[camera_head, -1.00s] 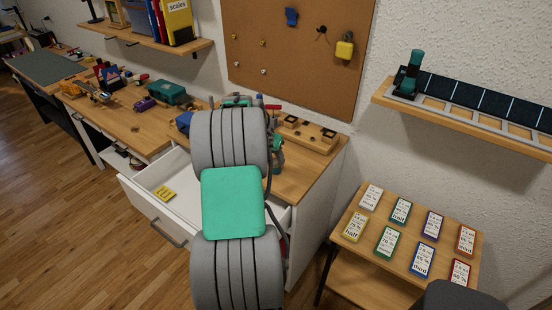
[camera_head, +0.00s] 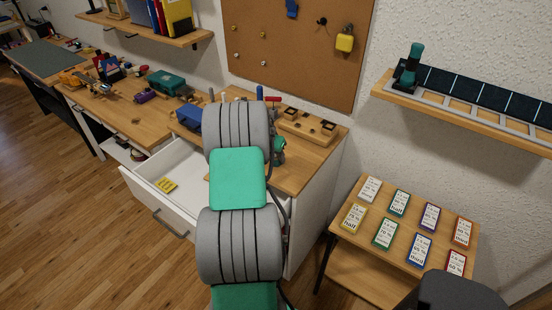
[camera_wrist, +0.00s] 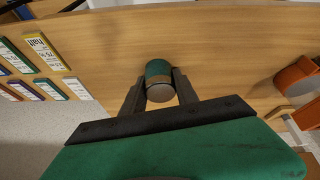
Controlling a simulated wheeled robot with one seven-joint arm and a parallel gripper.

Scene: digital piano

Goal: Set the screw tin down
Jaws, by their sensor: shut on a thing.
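The screw tin (camera_wrist: 158,70), a small cylinder with a green band, a brownish band and a grey end, is between the dark fingers of my gripper (camera_wrist: 157,83) in the wrist view. The gripper is shut on it. Behind the tin is the bare wooden top of the desk (camera_wrist: 230,50); I cannot tell whether the tin touches it. In the head view my arm hides the tin and most of the gripper. The desk top (camera_head: 305,172) shows to the right of my arm.
A wooden block with holes (camera_head: 307,126) stands at the desk's back right. A white drawer (camera_head: 150,198) is open, with a yellow note (camera_head: 166,185) inside. A low side table (camera_head: 345,252) with several coloured cards is at the right. An orange-brown object (camera_wrist: 297,76) is at the wrist view's right.

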